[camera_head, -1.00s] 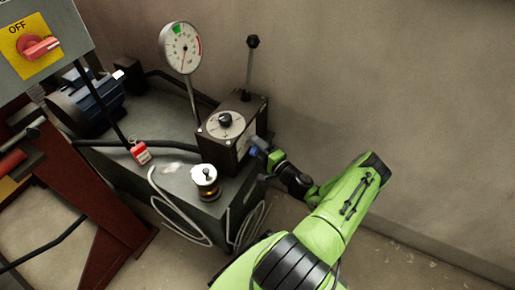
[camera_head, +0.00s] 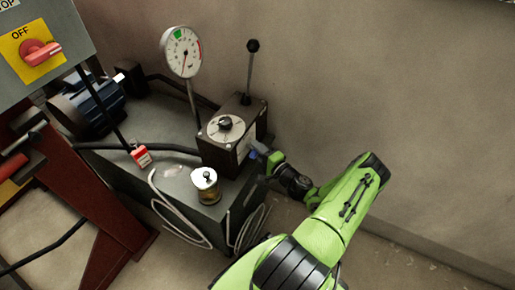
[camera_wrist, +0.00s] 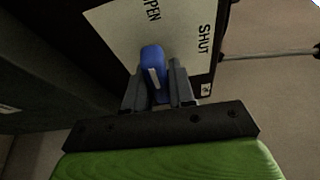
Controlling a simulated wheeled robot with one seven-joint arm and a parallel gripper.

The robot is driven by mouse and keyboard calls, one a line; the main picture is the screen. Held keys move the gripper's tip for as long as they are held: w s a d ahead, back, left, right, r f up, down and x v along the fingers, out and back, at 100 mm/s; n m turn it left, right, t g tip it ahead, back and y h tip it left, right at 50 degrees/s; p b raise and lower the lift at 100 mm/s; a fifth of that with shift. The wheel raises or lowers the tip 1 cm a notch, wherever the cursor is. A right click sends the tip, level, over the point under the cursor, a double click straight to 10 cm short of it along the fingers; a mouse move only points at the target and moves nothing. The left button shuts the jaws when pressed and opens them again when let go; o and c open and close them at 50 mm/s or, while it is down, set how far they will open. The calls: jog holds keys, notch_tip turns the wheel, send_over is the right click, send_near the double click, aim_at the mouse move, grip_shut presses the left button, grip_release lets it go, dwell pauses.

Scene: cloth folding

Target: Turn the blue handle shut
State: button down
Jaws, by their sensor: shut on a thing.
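The blue handle (camera_wrist: 152,62) sits on a pale label plate (camera_wrist: 118,25) marked "OPEN" and "SHUT", on the side of a dark box. In the wrist view my gripper (camera_wrist: 160,75) has a finger on each side of the handle and is shut on it. In the head view my gripper (camera_head: 268,156) is at the right side of the box (camera_head: 222,153), and only a bit of blue shows there. The handle's pivot is hidden.
A round gauge (camera_head: 183,52), a lever with a black knob (camera_head: 252,47) and a dial (camera_head: 225,127) stand at the box. The wall is to the right.

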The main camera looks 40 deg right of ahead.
jog(key=m+g+p, duration=0.1)
jog(key=m+p, duration=0.2)
jog(key=shift+r+y, duration=0.15)
jog(key=shift+y, duration=0.25)
jog(key=m+g+y+p, duration=0.1)
jog(key=m+g, duration=0.1)
jog(key=m, duration=0.1)
jog(key=shift+m+p, duration=0.4)
jog(key=m+g+y, duration=0.1)
jog(key=m+y, duration=0.1)
jog(key=m, duration=0.1)
jog(key=shift+p, duration=0.4)
jog(key=shift+f+m+g+y, duration=0.2)
jog(key=shift+m+g+y, duration=0.45)
jog(key=shift+m, duration=0.75)
jog(key=shift+y, duration=0.25)
jog(key=c, duration=1)
grip_release()
jog(key=shift+c, duration=0.2)
